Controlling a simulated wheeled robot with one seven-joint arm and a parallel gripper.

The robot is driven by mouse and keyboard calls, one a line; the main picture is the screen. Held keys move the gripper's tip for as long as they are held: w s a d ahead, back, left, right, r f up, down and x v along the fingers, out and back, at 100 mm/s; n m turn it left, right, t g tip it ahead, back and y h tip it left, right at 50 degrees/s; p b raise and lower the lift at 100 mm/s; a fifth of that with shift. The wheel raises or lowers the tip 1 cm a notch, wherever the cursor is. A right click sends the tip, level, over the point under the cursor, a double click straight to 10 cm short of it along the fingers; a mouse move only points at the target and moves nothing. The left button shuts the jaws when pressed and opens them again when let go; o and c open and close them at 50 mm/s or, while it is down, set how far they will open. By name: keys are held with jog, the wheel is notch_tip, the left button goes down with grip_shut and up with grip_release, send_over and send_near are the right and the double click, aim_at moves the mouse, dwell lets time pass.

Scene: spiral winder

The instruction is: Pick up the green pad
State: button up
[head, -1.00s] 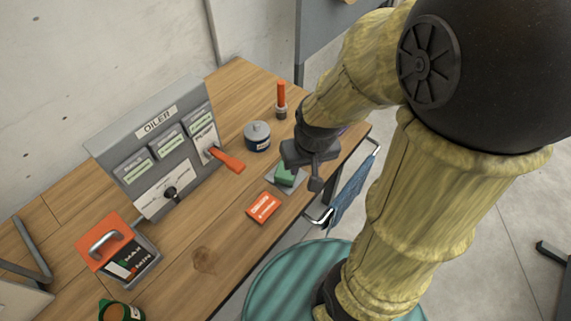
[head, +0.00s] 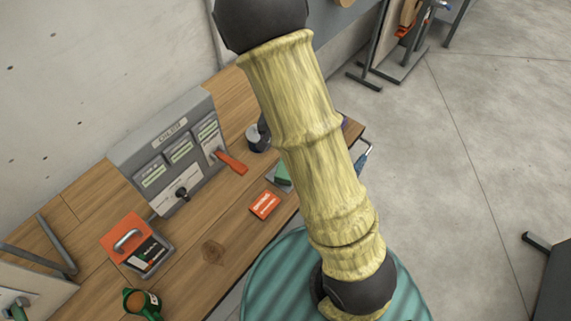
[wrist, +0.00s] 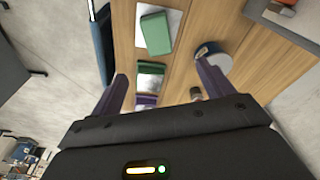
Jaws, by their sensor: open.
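The green pad (head: 283,174) lies on a grey plate on the wooden bench in the head view, partly hidden behind my arm. In the wrist view the green pad (wrist: 156,33) shows whole at the top, resting on the light plate (wrist: 174,18). My gripper (wrist: 162,70) is open and empty, with its two dark fingers spread apart. In the picture the pad lies above the fingertips, not between them. The head view hides my gripper behind my arm.
A red-orange box (head: 264,205) lies near the pad. A round tin (head: 257,137) and an oiler panel (head: 170,160) with an orange lever (head: 232,163) stand behind. The wrist view also shows green and purple boxes (wrist: 150,80) and a blue cloth (wrist: 104,40) beside the bench.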

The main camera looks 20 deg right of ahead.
jog(key=shift+w+f, duration=0.1)
jog(key=shift+w, duration=0.05)
jog(key=shift+f, duration=0.1)
jog(key=f, duration=0.4)
jog(key=w+f, duration=0.1)
jog(key=f, duration=0.3)
jog(key=d+f+p, duration=0.1)
jog(key=f, duration=0.3)
jog(key=shift+w, duration=0.25)
jog(key=shift+r, duration=0.1)
jog(key=shift+s+d+f+p, duration=0.15)
jog(key=shift+f+p, duration=0.55)
jog(key=shift+f, duration=0.1)
jog(key=f, duration=0.1)
jog(key=f+p, duration=0.1)
jog(key=shift+d+f, duration=0.2)
jog(key=shift+f, duration=0.6)
jog(key=shift+w+f, duration=0.1)
jog(key=shift+w, duration=0.15)
